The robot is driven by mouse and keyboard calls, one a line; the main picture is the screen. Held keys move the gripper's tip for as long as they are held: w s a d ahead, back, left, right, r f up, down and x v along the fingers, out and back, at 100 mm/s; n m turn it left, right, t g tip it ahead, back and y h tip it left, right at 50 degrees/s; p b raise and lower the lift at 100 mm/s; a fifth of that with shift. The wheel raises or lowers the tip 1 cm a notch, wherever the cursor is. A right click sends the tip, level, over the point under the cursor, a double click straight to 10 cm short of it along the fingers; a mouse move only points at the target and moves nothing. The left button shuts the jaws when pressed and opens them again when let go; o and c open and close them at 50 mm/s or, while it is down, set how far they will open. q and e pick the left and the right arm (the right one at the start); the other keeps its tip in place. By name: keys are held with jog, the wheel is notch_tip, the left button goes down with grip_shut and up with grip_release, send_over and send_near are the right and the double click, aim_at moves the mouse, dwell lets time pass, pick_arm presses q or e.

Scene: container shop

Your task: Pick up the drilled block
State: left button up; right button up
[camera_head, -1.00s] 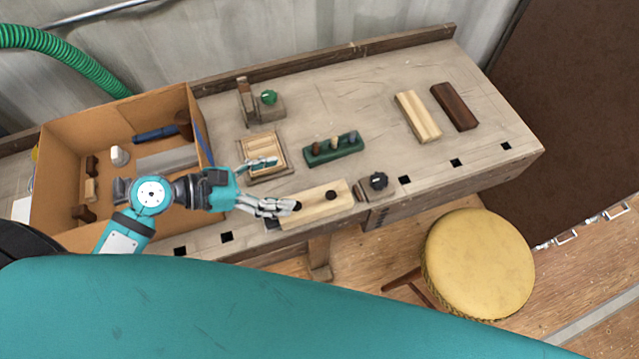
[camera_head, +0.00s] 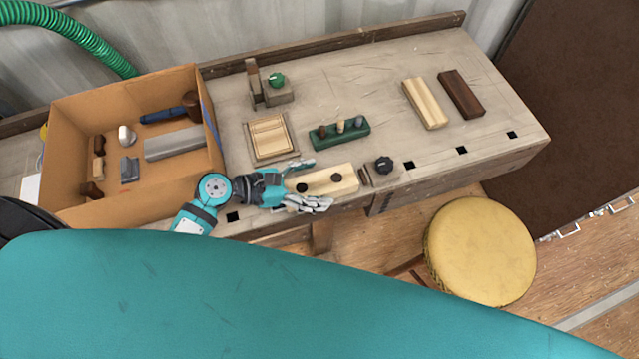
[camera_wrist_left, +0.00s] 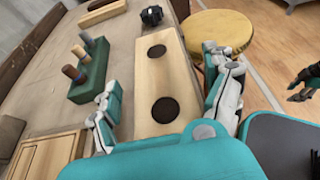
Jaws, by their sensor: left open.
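The drilled block (camera_head: 318,182) is a pale wooden bar with two dark round holes, lying at the front edge of the bench. It also shows in the left wrist view (camera_wrist_left: 158,73), running away between my fingers. My left gripper (camera_head: 313,184) is open and empty, with one finger on each long side of the block's near-left part. In the left wrist view the left gripper (camera_wrist_left: 168,100) spans the block, with no clear contact. A dark and teal piece at the right edge of that view looks like my right gripper (camera_wrist_left: 306,84); its opening is unclear.
A green holder with pegs (camera_head: 340,134) and a framed wooden tray (camera_head: 291,150) lie behind the block. A black knob (camera_head: 384,165) sits just right of it. A cardboard box (camera_head: 75,120) with tools stands left. A yellow stool (camera_head: 480,250) stands in front.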

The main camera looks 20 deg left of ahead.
pick_arm(q)
jog(key=shift+d+f, duration=0.1)
jog(key=shift+d, duration=0.1)
jog(key=c, duration=1.5)
